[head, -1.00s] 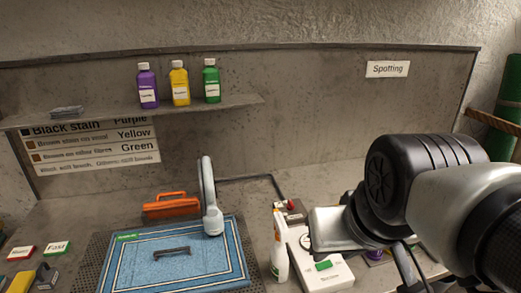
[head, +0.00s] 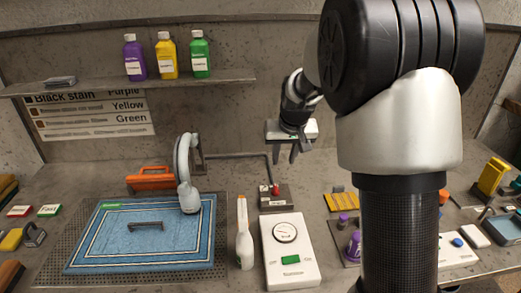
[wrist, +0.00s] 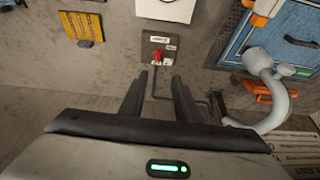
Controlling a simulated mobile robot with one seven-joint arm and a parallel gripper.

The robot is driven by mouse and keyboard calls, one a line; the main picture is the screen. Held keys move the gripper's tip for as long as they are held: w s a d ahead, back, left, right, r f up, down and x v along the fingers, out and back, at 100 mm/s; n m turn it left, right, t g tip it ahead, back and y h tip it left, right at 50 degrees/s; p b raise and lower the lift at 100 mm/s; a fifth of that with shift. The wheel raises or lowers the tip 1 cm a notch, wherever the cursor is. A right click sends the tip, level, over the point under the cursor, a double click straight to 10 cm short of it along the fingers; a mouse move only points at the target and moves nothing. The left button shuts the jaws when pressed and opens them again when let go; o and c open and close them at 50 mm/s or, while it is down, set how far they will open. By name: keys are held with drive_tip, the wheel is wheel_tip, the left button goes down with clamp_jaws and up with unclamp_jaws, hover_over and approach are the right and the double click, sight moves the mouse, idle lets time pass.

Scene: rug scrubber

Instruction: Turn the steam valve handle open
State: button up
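The steam valve appears to be a small grey box with a red handle (head: 275,189), on the bench behind the white gauge box; the same red handle (wrist: 156,56) shows in the wrist view. A dark pipe (head: 240,155) runs from it towards the left. My gripper (head: 286,155) hangs in the air above and behind the valve, fingers pointing down. In the wrist view my gripper (wrist: 160,84) has its two fingers apart with nothing between them. The red handle lies beyond the fingertips, not touched.
A white box with a dial and green label (head: 290,255) stands in front of the valve. Yellow and purple items stand right. Bottles stand on the shelf (head: 200,84).

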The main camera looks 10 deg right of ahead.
approach(276, 189)
drive_tip(key=p+x, duration=0.1)
drive_tip(key=x, duration=0.7)
drive_tip(key=shift+w, duration=0.15)
clamp_jaws()
